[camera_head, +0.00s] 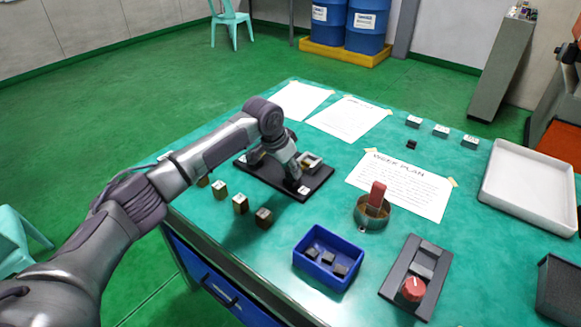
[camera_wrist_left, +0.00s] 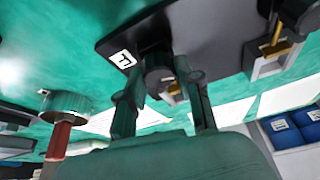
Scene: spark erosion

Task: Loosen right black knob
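A black base plate (camera_head: 318,181) lies on the green table, with metal clamp fixtures on it. My left gripper (camera_head: 293,182) reaches down over the plate's near right part and hides the knob there in the head view. In the left wrist view, the fingers of my left gripper (camera_wrist_left: 163,88) are apart, one on each side of a round black knob (camera_wrist_left: 157,80). I cannot tell whether they touch it. A second fixture with a dark knob (camera_wrist_left: 298,14) shows at the upper right. My right gripper is not in view.
Several small blocks (camera_head: 240,204) stand along the table's left edge. Nearer are a blue bin (camera_head: 327,281) with dark pieces, a round metal dish (camera_head: 362,219) with a red-handled item, and a black device (camera_head: 436,258) with a red knob. A white tray (camera_head: 530,187) is at right.

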